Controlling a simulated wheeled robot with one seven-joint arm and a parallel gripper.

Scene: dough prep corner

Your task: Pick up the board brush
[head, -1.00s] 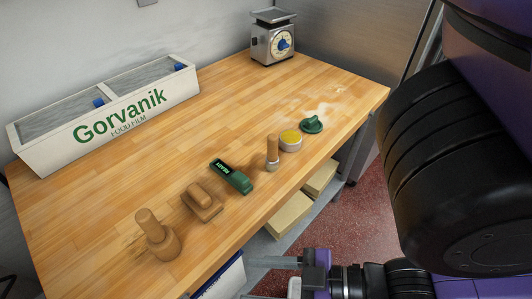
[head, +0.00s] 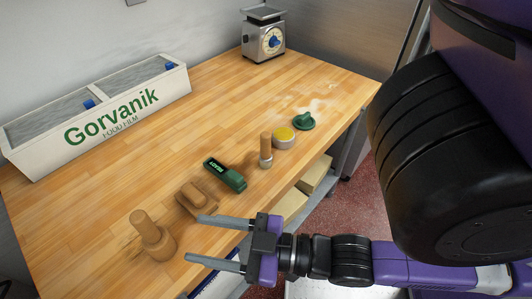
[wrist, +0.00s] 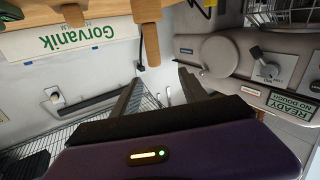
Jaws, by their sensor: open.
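A wooden block with a rounded grip on top (head: 198,197), which looks like the board brush, lies near the table's front edge in the head view; bristles cannot be seen. My gripper (head: 194,238) is open and empty, its two fingers pointing left. The upper fingertip shows just below the block in the picture, overlapping its lower edge; I cannot tell whether they touch. The lower finger is nearer the camera.
A wooden pestle-shaped tool (head: 152,237) stands left of the block. To the right are a green device (head: 225,175), a wooden-handled tool (head: 265,150), a yellow-topped tin (head: 284,138) and a green knobbed piece (head: 304,121). A film box (head: 110,120) and scale (head: 263,40) stand behind.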

